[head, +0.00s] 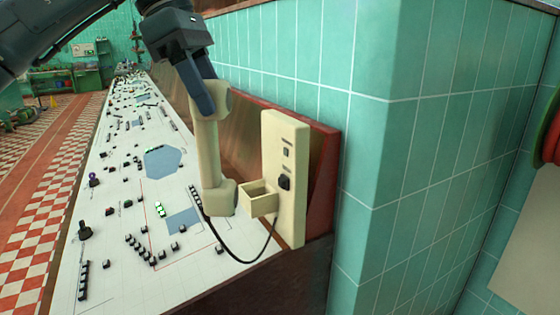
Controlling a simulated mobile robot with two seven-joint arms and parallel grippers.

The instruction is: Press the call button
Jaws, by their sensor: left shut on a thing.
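A cream intercom panel (291,205) stands upright at the right end of the console, against its red-brown side piece. On its face are a small dark button (286,152) and a larger black control (285,183) below it. Each has a small label above it that is too small to read, so I cannot tell which is the call button. My left gripper (203,100) is shut on the upper part of a cream handset (209,150). The handset hangs upright, left of the panel and its empty-looking cradle (259,197). My right gripper is not in view.
A dark cord (245,259) loops from the handset toward the panel. The long white console (120,225) carries many small black switches and a joystick (84,231). A green tiled wall (395,150) closes off the right. Checkered floor (40,190) is clear at left.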

